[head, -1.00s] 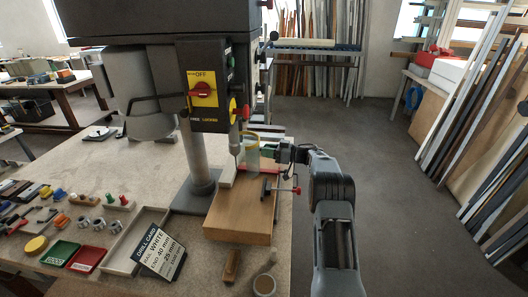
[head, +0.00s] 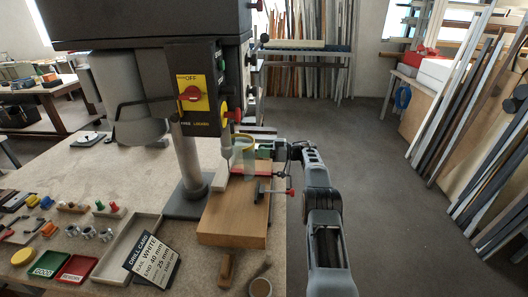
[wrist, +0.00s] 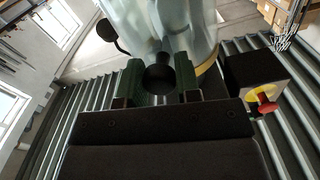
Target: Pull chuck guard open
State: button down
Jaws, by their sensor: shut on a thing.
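The chuck guard (head: 243,157) is a clear cylinder with a yellow rim, around the chuck of the drill press. In the wrist view its clear wall (wrist: 192,28) fills the top middle, with part of the yellow rim at right. A dark round knob (wrist: 158,79) stands out from the guard. My gripper (head: 261,148) reaches the guard from the right in the head view. In the wrist view the green fingers of my gripper (wrist: 158,85) sit on both sides of the knob, shut on it. The knob is hidden in the head view.
The drill press has a yellow switch plate (head: 192,92). Below the guard, a wooden board (head: 232,222) carries a red strip and a clamp with a red-ended handle. A drill card (head: 152,256), tray and small parts lie at left.

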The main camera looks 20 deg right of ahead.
jog(key=shift+r, duration=0.1)
jog(key=c, duration=0.8)
grip_release()
jog(key=shift+d, duration=0.1)
jog(key=b+v, duration=0.2)
jog(key=v, duration=0.5)
jog(key=shift+d, duration=0.15)
